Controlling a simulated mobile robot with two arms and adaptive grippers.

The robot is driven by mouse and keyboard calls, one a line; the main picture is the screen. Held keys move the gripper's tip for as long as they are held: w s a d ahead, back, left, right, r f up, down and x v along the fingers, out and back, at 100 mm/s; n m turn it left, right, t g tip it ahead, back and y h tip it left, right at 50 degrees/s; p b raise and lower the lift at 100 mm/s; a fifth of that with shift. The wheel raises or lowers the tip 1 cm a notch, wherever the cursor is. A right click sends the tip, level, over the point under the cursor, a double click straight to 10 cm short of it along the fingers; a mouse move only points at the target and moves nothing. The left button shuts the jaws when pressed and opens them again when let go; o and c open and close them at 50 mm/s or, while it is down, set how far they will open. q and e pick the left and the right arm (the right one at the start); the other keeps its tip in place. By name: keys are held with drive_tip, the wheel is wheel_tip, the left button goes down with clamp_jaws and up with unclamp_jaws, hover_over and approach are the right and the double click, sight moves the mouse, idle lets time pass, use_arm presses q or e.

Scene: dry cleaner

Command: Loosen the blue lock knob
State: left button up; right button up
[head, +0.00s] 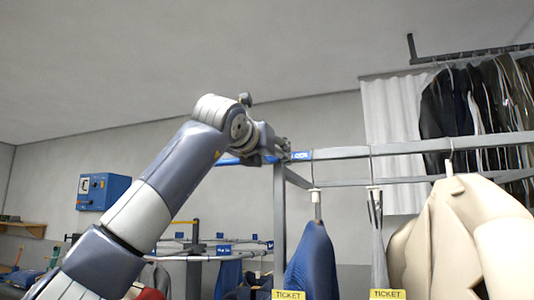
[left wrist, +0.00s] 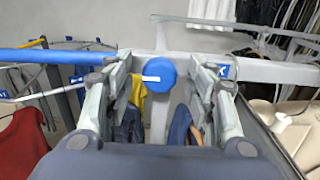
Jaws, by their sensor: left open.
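The blue lock knob (left wrist: 159,74) is round, with a white stripe on its face, and sits on the grey metal rail in the left wrist view. My left gripper (left wrist: 159,62) is open, with one finger on each side of the knob. Gaps show between the fingers and the knob, so it is not gripped. In the head view my left gripper (head: 284,149) is up at the rail's end, and I cannot make out the knob there. A blue label (head: 301,155) shows just right of the gripper. My right gripper is not in view.
The grey rail (head: 345,152) runs right from my gripper. A blue garment (head: 311,262) and a beige coat (head: 459,245) hang below it, with yellow tickets. A blue wall box (head: 103,191) is at the left. A blue bar (left wrist: 50,56) runs left of the knob.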

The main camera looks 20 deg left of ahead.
use_arm(q)
drive_tip(key=s, duration=1.2)
drive_tip(key=shift+a, duration=0.2)
